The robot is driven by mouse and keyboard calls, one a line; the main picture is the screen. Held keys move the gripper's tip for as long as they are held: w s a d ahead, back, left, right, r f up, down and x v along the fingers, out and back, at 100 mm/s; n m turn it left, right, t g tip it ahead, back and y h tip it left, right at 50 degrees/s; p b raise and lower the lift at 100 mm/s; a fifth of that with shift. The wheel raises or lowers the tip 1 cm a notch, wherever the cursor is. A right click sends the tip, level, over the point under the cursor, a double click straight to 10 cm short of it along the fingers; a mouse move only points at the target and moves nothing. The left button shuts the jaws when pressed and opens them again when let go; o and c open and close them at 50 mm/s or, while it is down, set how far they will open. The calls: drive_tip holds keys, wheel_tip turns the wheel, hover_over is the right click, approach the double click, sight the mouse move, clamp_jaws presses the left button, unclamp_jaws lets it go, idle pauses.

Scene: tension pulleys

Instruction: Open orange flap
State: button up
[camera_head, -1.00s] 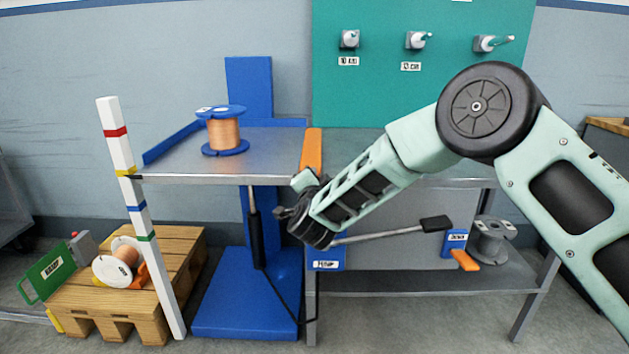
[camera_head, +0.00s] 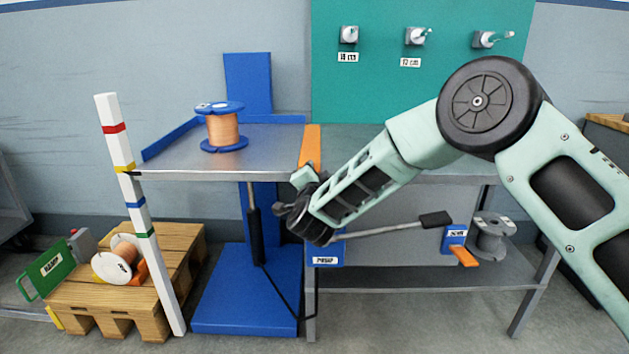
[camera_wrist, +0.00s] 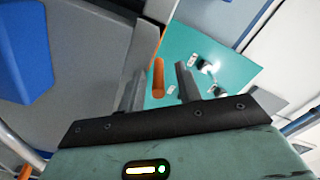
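The orange flap (camera_head: 309,146) lies at the right edge of the metal lift platform (camera_head: 225,160), beside the grey bench top. In the wrist view, the orange flap (camera_wrist: 158,78) shows as a narrow upright strip between my two fingers. My gripper (camera_head: 292,194) is at the front end of the flap, just below the platform's height; its fingers are small and partly hidden by my wrist in the head view. In the wrist view, my gripper (camera_wrist: 160,70) is open, with a gap between the fingers. I cannot tell whether a finger touches the flap.
A copper spool (camera_head: 222,130) with blue flanges stands on the platform. A lever (camera_head: 400,227) runs behind my wrist to the right. A grey spool (camera_head: 491,237) sits at the bench's right. A striped post (camera_head: 128,205) and wooden pallet (camera_head: 180,255) stand left.

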drive_tip(key=s+p, duration=0.2)
drive_tip(key=s, duration=1.5)
drive_tip(key=shift+s+a, duration=0.2)
drive_tip(key=shift+a, duration=0.1)
drive_tip(key=s+a+r+n+g+y, duration=0.2)
drive_tip(key=s+a+n+g+y, duration=0.2)
drive_tip(key=s+n+g+y, duration=0.5)
drive_tip(key=s+d+n+g+h+p, duration=0.1)
drive_tip(key=s+d+n+g+h, duration=0.35)
drive_tip(key=s+d, duration=0.6)
drive_tip(key=s+d+n+g+h, duration=0.5)
drive_tip(key=s+d, duration=0.3)
drive_tip(key=s, duration=0.5)
wheel_tip(320, 180, up, 27)
drive_tip(key=y+p, duration=0.1)
drive_tip(key=p, duration=2.5)
drive_tip(key=shift+w+a+f+y, duration=0.15)
drive_tip(key=shift+w+a+y, duration=0.2)
